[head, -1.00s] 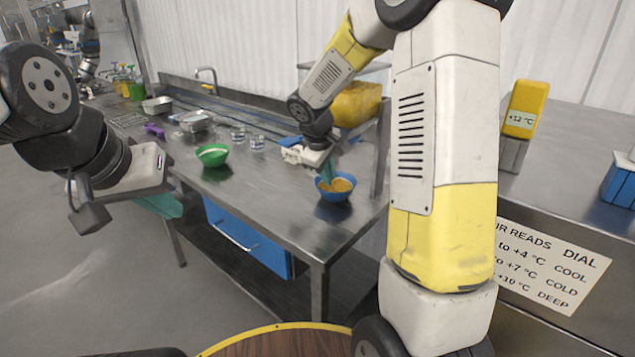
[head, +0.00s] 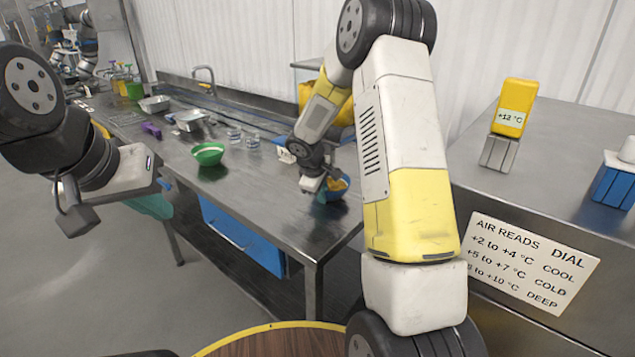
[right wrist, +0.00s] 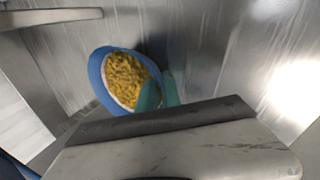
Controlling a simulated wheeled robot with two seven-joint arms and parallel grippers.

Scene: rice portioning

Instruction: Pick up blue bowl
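The blue bowl (head: 340,194) with yellow-orange food in it is at the right end of the steel table (head: 255,205). My right gripper (head: 325,189) is at the bowl's left side and hides part of it. In the right wrist view, the blue bowl (right wrist: 97,70) lies beyond the teal fingertips of my right gripper (right wrist: 159,86). The fingers stand apart at the rim, one over the bowl's edge and one outside it. I cannot tell whether they touch the rim. My left gripper (head: 150,206) hangs off the table's front edge, away from the bowl; its finger gap is not clear.
A green bowl (head: 208,154) stands left of the blue bowl. Clear glasses (head: 253,140), metal pans (head: 190,121) and a purple item (head: 151,130) are further back. A yellow dial unit (head: 514,107) stands on the right counter. The table front is clear.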

